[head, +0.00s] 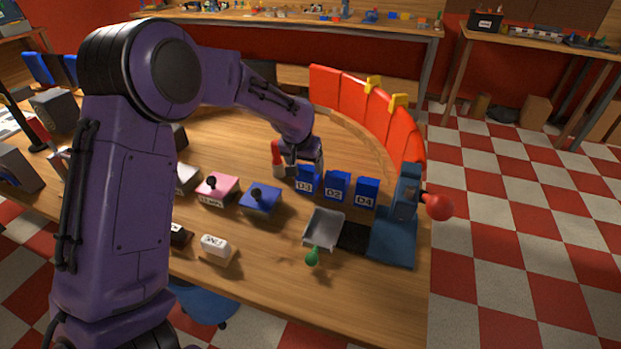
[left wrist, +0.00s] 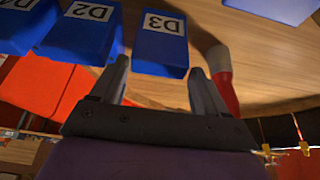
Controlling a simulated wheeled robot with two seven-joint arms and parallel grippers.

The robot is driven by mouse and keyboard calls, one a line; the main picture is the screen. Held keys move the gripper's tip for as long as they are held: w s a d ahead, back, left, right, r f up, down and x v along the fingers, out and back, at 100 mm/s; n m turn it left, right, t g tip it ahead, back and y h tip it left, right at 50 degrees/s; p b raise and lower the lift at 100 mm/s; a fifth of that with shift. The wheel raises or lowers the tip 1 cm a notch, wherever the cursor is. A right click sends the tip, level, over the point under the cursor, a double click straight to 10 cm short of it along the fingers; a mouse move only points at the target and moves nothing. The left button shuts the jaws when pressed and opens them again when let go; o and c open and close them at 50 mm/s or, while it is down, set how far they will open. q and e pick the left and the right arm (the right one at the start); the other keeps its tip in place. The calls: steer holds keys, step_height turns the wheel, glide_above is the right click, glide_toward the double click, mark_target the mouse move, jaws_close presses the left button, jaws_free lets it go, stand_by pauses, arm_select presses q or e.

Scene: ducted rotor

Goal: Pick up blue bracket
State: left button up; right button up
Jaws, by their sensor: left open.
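My left gripper (head: 304,168) is open and points down beside the blue bin labelled D3 (head: 307,180). I cannot pick out a separate blue bracket in either view. The bins' insides are hidden. My right gripper is not in view.
A blue lever device (head: 404,205) with a red ball, a grey tray (head: 323,229), a blue switch box (head: 261,199) and a pink one (head: 219,188) are nearby. Red panels (head: 365,105) curve behind.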

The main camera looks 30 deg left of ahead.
arm_select(q)
steer(key=x, duration=0.3)
steer(key=p+x, duration=0.1)
steer(key=x, duration=0.1)
steer(key=shift+s+d+f, duration=0.15)
steer(key=shift+s+d, duration=0.05)
steer(key=shift+s, duration=0.2)
steer(key=shift+w+f, duration=0.2)
steer(key=shift+f, duration=0.05)
steer(key=shift+r, duration=0.1)
steer(key=c, duration=0.8)
steer(key=shift+o, duration=0.2)
